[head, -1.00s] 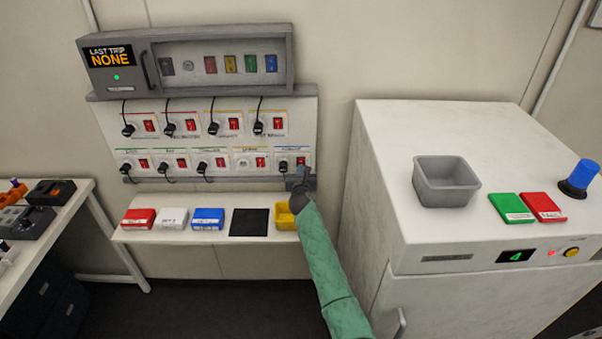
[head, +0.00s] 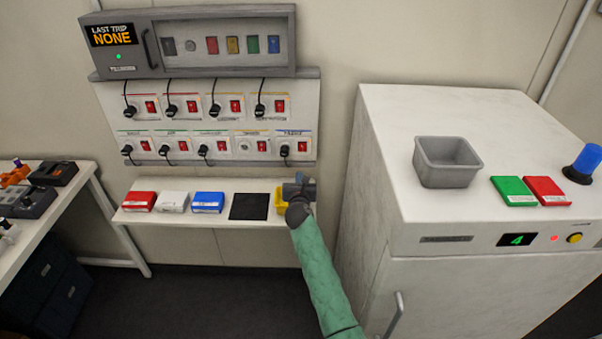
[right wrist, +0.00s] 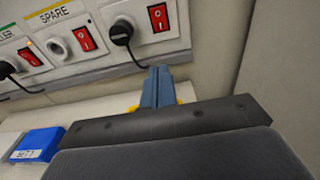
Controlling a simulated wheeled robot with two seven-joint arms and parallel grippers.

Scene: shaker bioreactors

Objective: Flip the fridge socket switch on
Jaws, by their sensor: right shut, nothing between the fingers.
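The fridge socket (head: 293,148) is at the right end of the lower row on the wall panel, under a blue strip. Its red rocker switch (head: 302,147) is to the right of a black plug (head: 285,151). In the right wrist view the switch (right wrist: 158,17) and plug (right wrist: 121,33) show at the top; I see no lit lamp beside this switch. My right gripper (head: 299,187) is shut and empty, below the socket and apart from it. Its closed blue-grey fingers (right wrist: 157,82) point up towards the panel. My left gripper is not in view.
The spare socket (right wrist: 60,48) is left of the fridge socket. Below, a shelf (head: 160,217) holds red, white and blue boxes, a black pad (head: 249,207) and a yellow bin (head: 281,205), partly hidden by my gripper. A white cabinet (head: 370,180) stands close on the right.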

